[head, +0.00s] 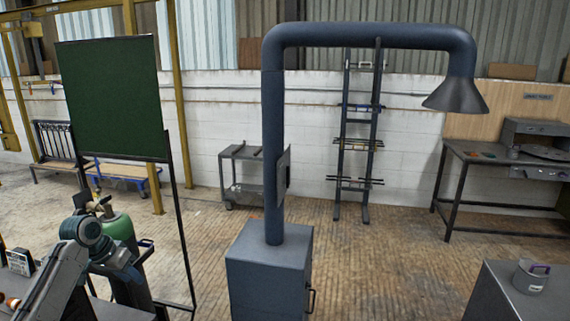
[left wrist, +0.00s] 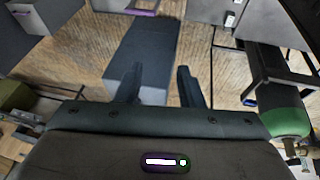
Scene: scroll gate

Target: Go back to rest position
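My left arm comes in at the lower left of the head view. In the left wrist view my left gripper (left wrist: 160,68) has its two dark fingers apart, with nothing between them. Beyond the fingers lie a dark grey box-like surface and the wooden floor. In the head view the left gripper is near a green gas cylinder (head: 119,228), in front of the dark green screen; its fingers are hard to make out there. The cylinder also shows at the right of the left wrist view (left wrist: 275,118). My right gripper is in neither view.
A grey extraction pipe (head: 273,150) rises from a cabinet (head: 268,275) in the middle. A framed green screen (head: 113,97) stands left. A grey surface with a metal mug (head: 530,277) is at the lower right. A workbench (head: 495,157) stands behind. Floor between is clear.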

